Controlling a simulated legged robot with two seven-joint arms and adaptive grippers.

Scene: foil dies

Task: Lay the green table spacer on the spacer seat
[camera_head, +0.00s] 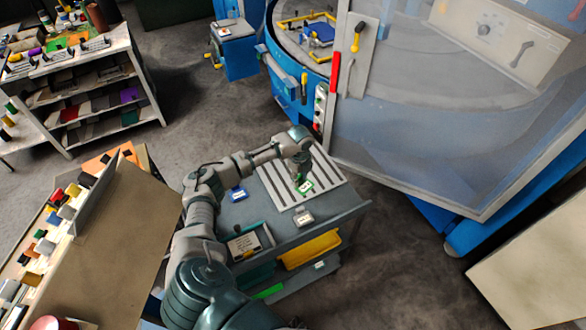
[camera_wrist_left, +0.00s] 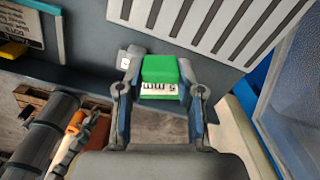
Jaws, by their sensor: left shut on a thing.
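The green table spacer (camera_wrist_left: 163,72) is a small green block with a white label reading "5 mm", upside down in the left wrist view. My left gripper (camera_wrist_left: 160,90) is shut on it, with one finger on each side. In the head view the spacer (camera_head: 306,188) shows beneath the left gripper (camera_head: 302,178), over the slotted pale plate (camera_head: 331,172) on the grey cart. I cannot tell its height above the cart. I cannot tell which surface is the spacer seat. A small grey block with a pale label (camera_head: 303,216) sits near the plate's front edge. My right gripper is out of view.
A blue labelled block (camera_head: 237,195) and a tray (camera_head: 268,236) lie on the cart top (camera_head: 340,213). A yellow bin (camera_head: 312,249) sits below. A large clear-panelled machine door (camera_head: 440,120) stands right of the cart. A brown panel (camera_head: 115,235) stands left.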

